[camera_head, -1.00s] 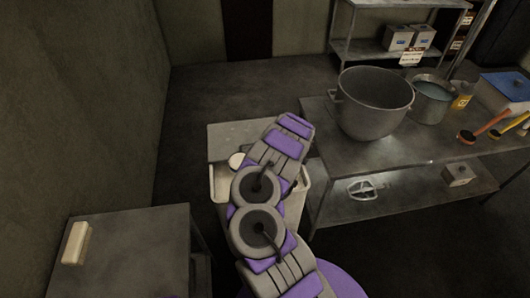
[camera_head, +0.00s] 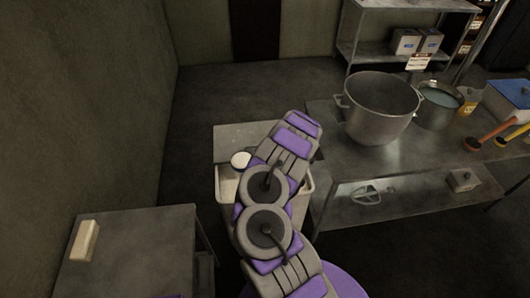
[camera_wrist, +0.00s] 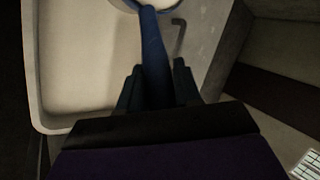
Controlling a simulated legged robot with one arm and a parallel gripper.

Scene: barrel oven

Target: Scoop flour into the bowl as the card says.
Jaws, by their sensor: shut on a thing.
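My gripper (camera_wrist: 157,88) is shut on the blue handle of a scoop (camera_wrist: 154,50) in the wrist view. The scoop's head is cut off at the top edge, with pale stuff inside its blue rim. Below it is a pale bin (camera_wrist: 42,108) with a cream, flour-like floor. In the head view my arm covers much of the bin (camera_head: 308,186), and a round white patch, likely the scoop's load, shows beside the arm. The big metal bowl (camera_head: 380,112) stands upright on the table to the right. A small white card (camera_head: 419,62) hangs at the shelf; its text is unreadable.
The metal table (camera_head: 420,158) also holds a pot of bluish liquid (camera_head: 438,105), a yellow container (camera_head: 467,100), a blue-lidded box (camera_head: 508,100) and coloured-handled tools. A mixer paddle (camera_head: 367,196) lies on its lower shelf. A side table (camera_head: 140,255) with a pale block (camera_head: 85,240) stands at left.

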